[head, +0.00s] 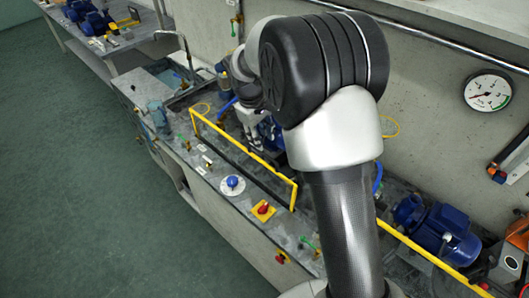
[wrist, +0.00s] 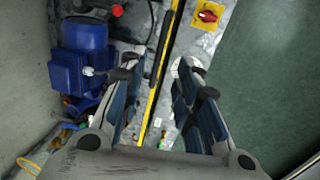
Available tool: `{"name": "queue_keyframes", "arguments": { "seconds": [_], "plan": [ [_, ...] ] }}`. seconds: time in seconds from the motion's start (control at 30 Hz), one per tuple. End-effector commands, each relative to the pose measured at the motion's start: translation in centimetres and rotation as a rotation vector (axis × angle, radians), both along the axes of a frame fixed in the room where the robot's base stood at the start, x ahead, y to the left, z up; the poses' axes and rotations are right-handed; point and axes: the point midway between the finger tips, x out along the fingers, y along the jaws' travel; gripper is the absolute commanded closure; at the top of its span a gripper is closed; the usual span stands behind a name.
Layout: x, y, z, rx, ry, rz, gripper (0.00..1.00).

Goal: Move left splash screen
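The left splash screen (head: 243,148) is a panel with a yellow frame, standing along the front of the pump bench in the head view. In the wrist view its yellow edge (wrist: 151,106) runs lengthwise between the two fingers of my gripper (wrist: 160,67). The fingers are apart, one on each side of the edge, with gaps visible; I see no clear contact. In the head view my arm covers part of the bench, and I cannot make out the fingers there.
A second yellow rail (head: 425,255) runs at the right, near a blue motor (head: 437,229). In front of the left screen are a blue knob (head: 233,182) and a red switch on a yellow plate (head: 263,211). Another blue motor (wrist: 82,58) is close to my gripper. The green floor (head: 70,190) is clear.

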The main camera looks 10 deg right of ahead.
Motion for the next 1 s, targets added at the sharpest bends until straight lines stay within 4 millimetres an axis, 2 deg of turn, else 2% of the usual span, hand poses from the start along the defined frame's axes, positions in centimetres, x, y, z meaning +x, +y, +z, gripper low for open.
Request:
{"name": "queue_keyframes", "arguments": {
  "seconds": [0.03,0.2,0.4,0.53,0.8,1.0],
  "plan": [
    [0.1,-0.2,-1.5,0.0,0.004,-0.001,0.7],
    [0.5,-0.8,-4.8,0.001,0.002,-0.002,0.7],
    [0.8,-1.2,-7.2,0.0,0.0,-0.001,0.7],
    [0.9,-1.3,-7.9,0.0,0.0,0.0,0.7],
    [0.9,-1.3,-8.0,0.001,-0.001,0.0,0.7],
    [0.9,-1.3,-8.0,0.001,-0.001,0.0,0.82]
  ]
}}
